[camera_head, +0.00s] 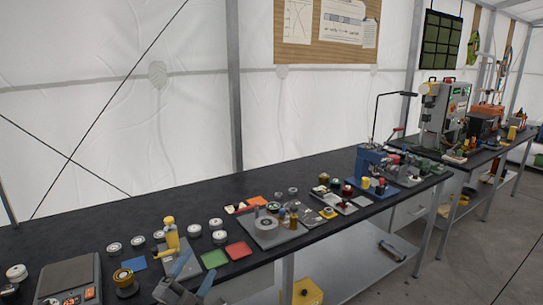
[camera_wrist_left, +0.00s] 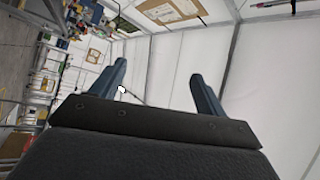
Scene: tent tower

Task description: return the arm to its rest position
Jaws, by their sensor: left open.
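My left gripper (camera_head: 194,272) shows at the bottom of the head view, in front of the near edge of the bench. Its two blue fingers point up and are spread apart. In the left wrist view the gripper (camera_wrist_left: 160,84) is open, with nothing between its fingers. That view is turned on its side and shows mostly white tent wall beyond the fingers. My right gripper is in neither view.
A long black bench (camera_head: 120,212) carries many small parts. Near my left gripper are a yellow-topped tool (camera_head: 171,234), a green square (camera_head: 214,259), a red square (camera_head: 238,250) and a grey scale (camera_head: 68,280). A yellow bin (camera_head: 307,292) sits below.

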